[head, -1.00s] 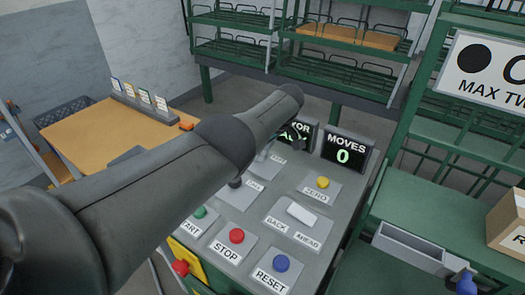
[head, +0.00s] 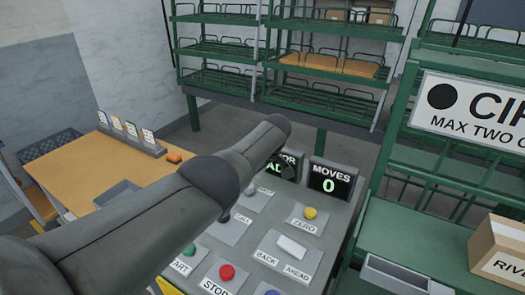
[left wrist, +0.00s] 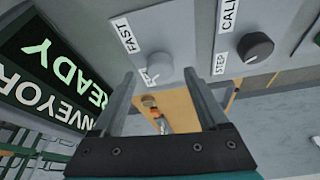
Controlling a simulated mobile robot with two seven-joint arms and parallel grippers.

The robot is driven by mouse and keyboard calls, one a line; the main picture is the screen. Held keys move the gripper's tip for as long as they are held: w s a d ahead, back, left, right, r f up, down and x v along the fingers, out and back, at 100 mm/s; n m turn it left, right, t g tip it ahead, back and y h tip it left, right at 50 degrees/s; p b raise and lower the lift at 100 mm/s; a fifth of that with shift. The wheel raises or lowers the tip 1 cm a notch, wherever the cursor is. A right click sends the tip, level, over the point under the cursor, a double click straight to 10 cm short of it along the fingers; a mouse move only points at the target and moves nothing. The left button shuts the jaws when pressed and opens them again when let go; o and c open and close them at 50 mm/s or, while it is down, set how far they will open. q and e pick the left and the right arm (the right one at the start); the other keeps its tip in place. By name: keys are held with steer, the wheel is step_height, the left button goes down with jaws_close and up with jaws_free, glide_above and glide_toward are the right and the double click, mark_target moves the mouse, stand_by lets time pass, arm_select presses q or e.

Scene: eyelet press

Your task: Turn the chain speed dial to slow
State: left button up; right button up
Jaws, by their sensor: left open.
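The chain speed dial is a grey round knob (left wrist: 160,66) on a light plate. The left wrist view shows its FAST label on the left and a second, partly covered label close to the knob. I cannot tell which way the knob points. In the head view its plate (head: 258,199) is partly behind my left arm. My left gripper (left wrist: 160,75) is open and empty, its two fingers on either side of the knob in the picture. I cannot tell whether they touch it. In the head view the fingers are mostly hidden by the arm. My right gripper is not in view.
A darker CALL/STEP knob (left wrist: 255,47) sits beside the dial. Around it are the yellow button (head: 310,213), the white BACK/AHEAD rocker (head: 291,247), the red STOP button (head: 227,272) and the MOVES display (head: 330,181). An orange table (head: 95,180) stands at left.

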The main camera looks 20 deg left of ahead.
arm_select(q)
steer(key=p+v, duration=0.3)
steer(key=v, duration=1)
steer(key=shift+r+p, duration=0.15)
steer(key=shift+p, duration=0.2)
